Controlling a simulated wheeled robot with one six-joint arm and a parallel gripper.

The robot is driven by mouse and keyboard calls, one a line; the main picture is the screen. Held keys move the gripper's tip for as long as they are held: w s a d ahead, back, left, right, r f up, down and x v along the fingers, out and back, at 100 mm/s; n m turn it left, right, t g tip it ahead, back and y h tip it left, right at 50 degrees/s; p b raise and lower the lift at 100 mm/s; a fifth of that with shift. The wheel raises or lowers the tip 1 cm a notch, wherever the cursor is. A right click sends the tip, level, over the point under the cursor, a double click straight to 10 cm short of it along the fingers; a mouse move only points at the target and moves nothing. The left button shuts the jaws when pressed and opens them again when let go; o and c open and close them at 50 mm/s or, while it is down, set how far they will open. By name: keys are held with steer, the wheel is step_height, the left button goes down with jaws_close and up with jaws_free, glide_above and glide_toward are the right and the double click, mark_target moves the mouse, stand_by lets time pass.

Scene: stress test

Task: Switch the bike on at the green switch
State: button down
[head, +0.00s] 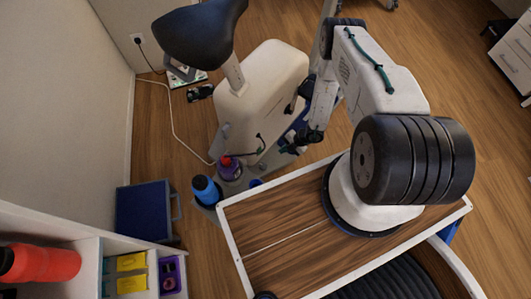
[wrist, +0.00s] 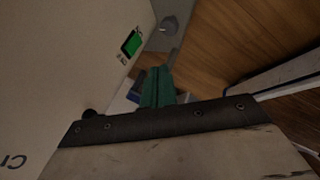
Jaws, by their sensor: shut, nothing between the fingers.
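The exercise bike has a cream body (head: 262,85) and a black seat (head: 200,32) in the head view. In the wrist view its pale side panel (wrist: 60,70) fills the left, with the green switch (wrist: 131,43) near the panel's right edge. My gripper (wrist: 160,80) shows as green fingers, shut and empty. Its tips are below and right of the switch in the picture, apart from it. In the head view my gripper (head: 291,147) is low beside the bike's near right side. I cannot make out the switch there.
My wood-topped base (head: 260,225) lies close to the bike. A blue bottle (head: 206,189) and a purple-and-red bottle (head: 230,166) stand at the bike's near end. A blue box (head: 144,212) sits by the wall. A white cable (head: 172,112) runs along the floor. Open floor (head: 450,90) lies to the right.

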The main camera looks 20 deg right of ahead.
mark_target(260, 151)
steer(key=shift+w+d+m, duration=0.1)
steer(key=shift+d+m, duration=0.1)
steer(key=shift+m, duration=0.4)
steer(key=shift+a+f, duration=0.1)
steer(key=w+a+f, duration=0.5)
steer(key=a+f, duration=0.2)
steer(key=f, duration=0.1)
steer(key=shift+w+f, duration=0.3)
steer(key=shift+w, duration=0.05)
steer(key=shift+a, duration=0.1)
steer(key=shift+w+f, duration=0.1)
steer(key=shift+w, duration=0.1)
